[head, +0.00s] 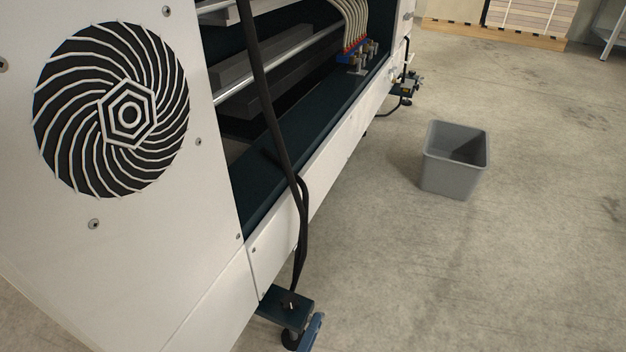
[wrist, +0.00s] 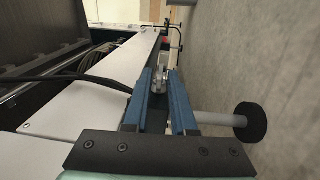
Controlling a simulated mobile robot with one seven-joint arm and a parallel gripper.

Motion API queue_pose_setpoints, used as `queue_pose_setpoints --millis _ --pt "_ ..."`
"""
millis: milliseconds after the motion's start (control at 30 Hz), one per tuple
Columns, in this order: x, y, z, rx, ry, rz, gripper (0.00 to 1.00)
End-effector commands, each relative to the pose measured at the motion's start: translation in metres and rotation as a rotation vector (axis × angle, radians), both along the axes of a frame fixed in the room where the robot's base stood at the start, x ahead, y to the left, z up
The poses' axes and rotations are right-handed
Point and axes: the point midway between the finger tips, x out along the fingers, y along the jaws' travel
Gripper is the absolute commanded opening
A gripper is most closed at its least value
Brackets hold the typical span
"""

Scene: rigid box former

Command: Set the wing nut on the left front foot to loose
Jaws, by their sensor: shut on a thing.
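The wing nut (wrist: 157,80) shows as a small grey metal piece between the two blue fingers of my gripper (wrist: 158,72) in the wrist view. The fingers are close together and shut on it. The near foot has a grey stem (wrist: 215,118) and a round black pad (wrist: 250,122), to the right of the fingers. In the head view the foot's dark bracket (head: 283,306) sticks out at the bottom of the white machine. A blue part of my gripper (head: 314,328) shows beside it, at the lower edge. The fingers partly hide the wing nut, so its turn position is unclear.
The white machine (head: 110,230) with its round fan grille (head: 112,112) fills the left. Black cables (head: 302,220) hang down near the bracket. A grey bin (head: 455,162) stands on the open concrete floor to the right. Another foot (head: 405,88) is at the machine's far end.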

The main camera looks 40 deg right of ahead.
Motion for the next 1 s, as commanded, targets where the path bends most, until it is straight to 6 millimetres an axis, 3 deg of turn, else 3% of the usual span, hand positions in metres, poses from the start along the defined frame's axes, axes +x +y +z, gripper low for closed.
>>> queue_pose_setpoints --millis 1000 --pt "-0.0041 -0.0045 0.0001 -0.037 -0.018 -0.018 0.00"
